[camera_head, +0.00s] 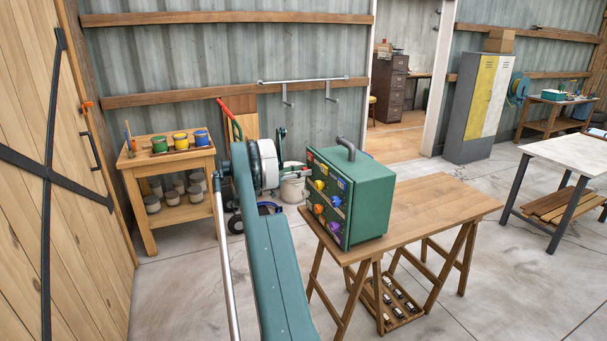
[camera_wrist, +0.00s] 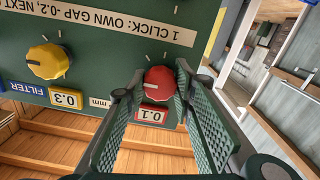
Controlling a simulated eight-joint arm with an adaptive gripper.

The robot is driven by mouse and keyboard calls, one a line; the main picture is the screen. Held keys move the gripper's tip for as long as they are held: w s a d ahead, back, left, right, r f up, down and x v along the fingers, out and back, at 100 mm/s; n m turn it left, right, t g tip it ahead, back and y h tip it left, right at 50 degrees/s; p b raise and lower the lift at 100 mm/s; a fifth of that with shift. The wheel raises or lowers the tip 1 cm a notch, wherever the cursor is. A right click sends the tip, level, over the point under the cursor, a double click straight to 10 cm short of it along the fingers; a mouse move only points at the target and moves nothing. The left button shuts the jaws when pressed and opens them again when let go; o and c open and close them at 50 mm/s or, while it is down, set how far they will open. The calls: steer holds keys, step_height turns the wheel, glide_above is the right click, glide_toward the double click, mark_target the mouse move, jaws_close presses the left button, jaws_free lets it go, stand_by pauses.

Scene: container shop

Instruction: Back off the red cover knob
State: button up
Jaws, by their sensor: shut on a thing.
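The red cover knob (camera_wrist: 160,82) sits on a dark green panel in the wrist view, with a white pointer mark on its face and a label reading 0.1 (camera_wrist: 152,115) beside it. My gripper (camera_wrist: 153,80) has a finger on either side of the knob and is shut on it. The panel belongs to the green box (camera_head: 372,205) on the wooden table in the head view. Its knobbed face shows at an angle there, and I cannot make out my fingertips in that view.
A yellow knob (camera_wrist: 47,61) with a 0.3 label (camera_wrist: 66,98) lies left of the red one. A printed strip (camera_wrist: 110,22) runs above. The box stands on a trestle table (camera_head: 440,203) with bare wood to its right. A shelf with paint pots (camera_head: 168,165) stands left.

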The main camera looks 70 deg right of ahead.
steer(key=shift+n, duration=0.4)
steer(key=n, duration=0.3)
steer(key=shift+b, duration=0.3)
steer(key=n, duration=0.5)
stand_by(0.3)
steer(key=o, duration=0.9)
steer(key=shift+w+a, duration=0.1)
steer(key=v, duration=1.1)
steer(key=shift+w+a, duration=0.25)
